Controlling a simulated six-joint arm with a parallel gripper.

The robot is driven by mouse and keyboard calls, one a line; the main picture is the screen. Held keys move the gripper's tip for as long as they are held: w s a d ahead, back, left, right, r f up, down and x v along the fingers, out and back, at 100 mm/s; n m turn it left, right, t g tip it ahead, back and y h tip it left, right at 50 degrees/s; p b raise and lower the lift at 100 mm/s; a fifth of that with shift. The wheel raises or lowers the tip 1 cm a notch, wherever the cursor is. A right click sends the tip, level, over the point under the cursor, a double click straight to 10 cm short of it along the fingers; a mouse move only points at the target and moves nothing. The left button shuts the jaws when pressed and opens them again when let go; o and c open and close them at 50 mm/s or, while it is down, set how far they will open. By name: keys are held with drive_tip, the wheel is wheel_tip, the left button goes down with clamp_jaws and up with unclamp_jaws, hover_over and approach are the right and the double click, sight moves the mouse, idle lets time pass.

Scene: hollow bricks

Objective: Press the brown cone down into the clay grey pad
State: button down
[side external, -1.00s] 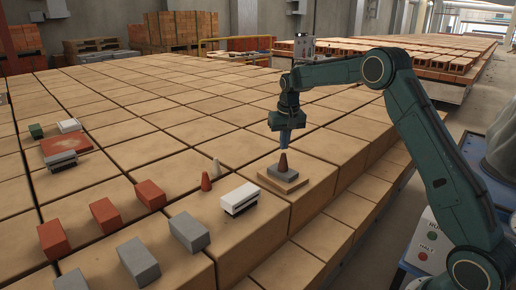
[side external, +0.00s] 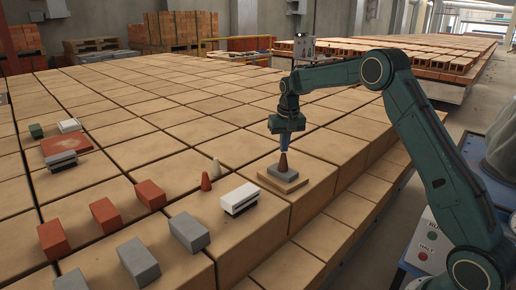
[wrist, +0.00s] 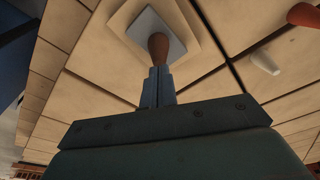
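The brown cone (side external: 283,161) stands upright on the clay grey pad (side external: 293,171), which lies on a tan square board. In the wrist view the cone (wrist: 158,45) rises from the pad (wrist: 145,27) towards my fingertips. My gripper (side external: 284,150) points down directly over the cone. Its two blue fingers (wrist: 158,72) are together, with only a thin line between them. The fingertips are at the cone's narrow top; whether they touch it or have a little gap is hard to tell. The cone's base meets the pad, and how deep it sits is not clear.
A white block with a dark underside (side external: 240,198) stands to the front left of the board. A red cone (side external: 206,182) and a pale cone (side external: 215,168) stand further left. Red bricks (side external: 105,216) and grey bricks (side external: 189,231) are spread at the front left.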

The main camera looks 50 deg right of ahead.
drive_tip(key=shift+f, duration=0.4)
idle(0.8)
drive_tip(key=shift+r, duration=0.1)
drive_tip(key=shift+r, duration=3.45)
